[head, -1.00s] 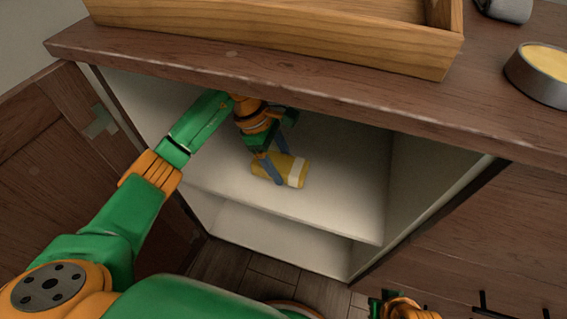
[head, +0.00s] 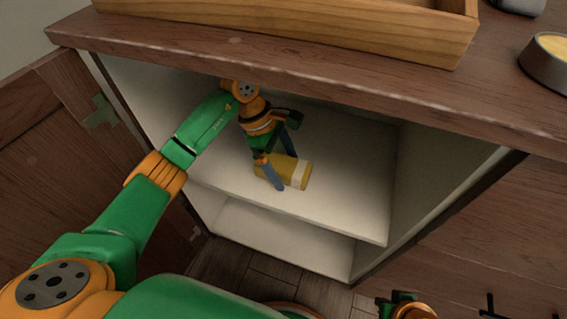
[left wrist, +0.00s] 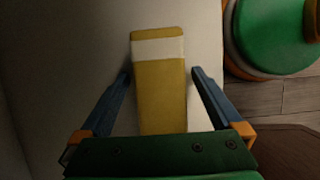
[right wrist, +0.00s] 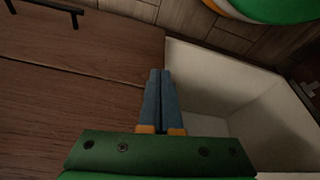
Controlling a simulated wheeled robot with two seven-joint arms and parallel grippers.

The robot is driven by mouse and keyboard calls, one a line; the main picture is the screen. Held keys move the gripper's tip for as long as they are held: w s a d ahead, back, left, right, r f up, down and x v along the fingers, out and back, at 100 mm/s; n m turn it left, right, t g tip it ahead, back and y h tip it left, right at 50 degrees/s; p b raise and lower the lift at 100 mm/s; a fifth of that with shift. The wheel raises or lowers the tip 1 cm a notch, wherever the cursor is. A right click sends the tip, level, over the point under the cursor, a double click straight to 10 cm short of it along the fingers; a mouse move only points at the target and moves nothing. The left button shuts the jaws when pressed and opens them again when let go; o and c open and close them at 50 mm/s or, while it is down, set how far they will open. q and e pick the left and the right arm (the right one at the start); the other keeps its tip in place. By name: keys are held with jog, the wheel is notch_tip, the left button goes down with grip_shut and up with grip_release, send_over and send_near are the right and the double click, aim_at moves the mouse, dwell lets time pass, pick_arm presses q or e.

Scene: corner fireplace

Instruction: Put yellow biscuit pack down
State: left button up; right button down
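The yellow biscuit pack (head: 287,171), with a white band near one end, lies on the upper white shelf (head: 340,205) inside the open cabinet. My left gripper (head: 280,168) is over the pack, one finger on each side. In the left wrist view the pack (left wrist: 161,85) lies between the two blue fingers (left wrist: 160,78), with a gap on both sides, so the gripper is open. My right gripper (right wrist: 160,75) shows in the right wrist view with its fingers together and nothing between them, in front of the cabinet.
The dark wooden cabinet top (head: 330,85) overhangs the shelf. A wooden tray (head: 300,28) and a round tin (head: 548,62) stand on it. An open door (head: 50,135) is at the left. The shelf is clear right of the pack.

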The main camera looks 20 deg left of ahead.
jog(key=shift+s, duration=0.1)
pick_arm(q)
jog(key=shift+a+r, duration=0.1)
jog(key=shift+r, duration=0.25)
jog(key=shift+a+r+p, duration=0.45)
jog(key=shift+a+p, duration=0.05)
jog(key=shift+p, duration=0.05)
jog(key=a, duration=1)
jog(key=shift+w+a+f, duration=0.15)
jog(key=shift+w+a, duration=0.05)
jog(key=shift+a, duration=0.5)
pick_arm(e)
notch_tip(320, 180, down, 3)
jog(key=shift+f+g, duration=0.15)
jog(key=shift+g, duration=0.15)
